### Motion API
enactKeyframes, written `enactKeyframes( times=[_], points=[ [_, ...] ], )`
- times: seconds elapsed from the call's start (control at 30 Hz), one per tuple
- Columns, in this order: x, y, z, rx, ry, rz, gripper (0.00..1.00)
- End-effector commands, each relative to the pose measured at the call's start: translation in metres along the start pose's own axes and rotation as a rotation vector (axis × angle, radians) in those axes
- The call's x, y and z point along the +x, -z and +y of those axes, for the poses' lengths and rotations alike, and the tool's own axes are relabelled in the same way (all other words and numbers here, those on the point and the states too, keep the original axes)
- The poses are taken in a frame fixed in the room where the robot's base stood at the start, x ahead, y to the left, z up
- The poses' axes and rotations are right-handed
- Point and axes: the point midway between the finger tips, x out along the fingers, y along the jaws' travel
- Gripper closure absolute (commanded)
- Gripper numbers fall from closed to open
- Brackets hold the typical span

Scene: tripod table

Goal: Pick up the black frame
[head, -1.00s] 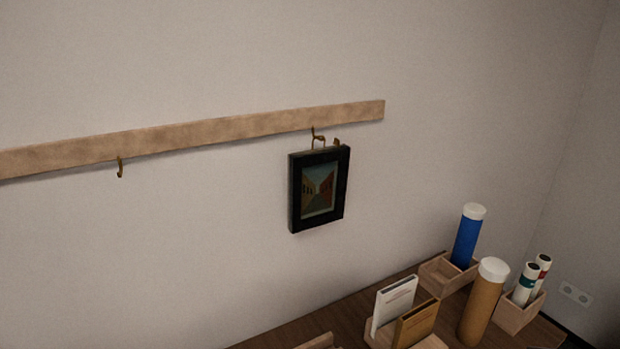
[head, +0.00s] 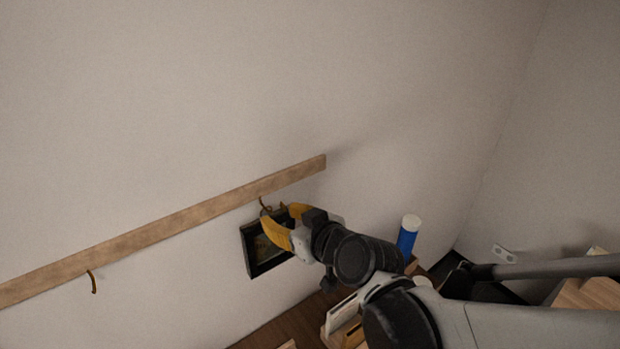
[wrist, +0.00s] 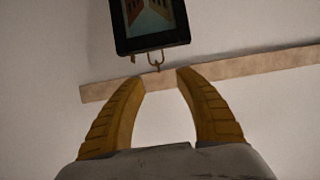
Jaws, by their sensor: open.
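The black frame (head: 250,262) holds a small street picture and hangs from a brass hook (head: 264,204) on the wooden rail (head: 180,220). My gripper (head: 279,222) is in front of the frame's upper part and hides some of it in the head view. In the wrist view the frame (wrist: 151,44) shows upside down at the top, with its hanging loop beside the hook (wrist: 156,62). The two yellow fingers (wrist: 160,78) are apart with nothing between them, pointing toward the loop and the frame's top edge. I cannot tell how far the fingertips are from it.
A second, empty hook (head: 93,282) is on the rail at the left. Below right, a desk (head: 262,334) carries a blue tube (head: 408,236) with a white cap and a book holder (head: 342,325), partly hidden by my arm.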

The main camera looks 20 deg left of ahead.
Motion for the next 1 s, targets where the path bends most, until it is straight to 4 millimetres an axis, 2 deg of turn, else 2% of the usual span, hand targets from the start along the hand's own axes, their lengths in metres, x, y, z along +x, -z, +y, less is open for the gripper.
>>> enactKeyframes(
  times=[0.1, 0.37, 0.7, 1.0],
  points=[
    [0.022, -0.002, 0.000, -0.001, 0.002, -0.001, 0.60],
    [0.044, -0.002, 0.001, 0.001, 0.000, -0.001, 0.60],
    [0.088, -0.005, 0.004, 0.000, 0.000, -0.001, 0.60],
    [0.092, -0.006, 0.004, 0.001, -0.001, -0.001, 0.61]
  ],
)
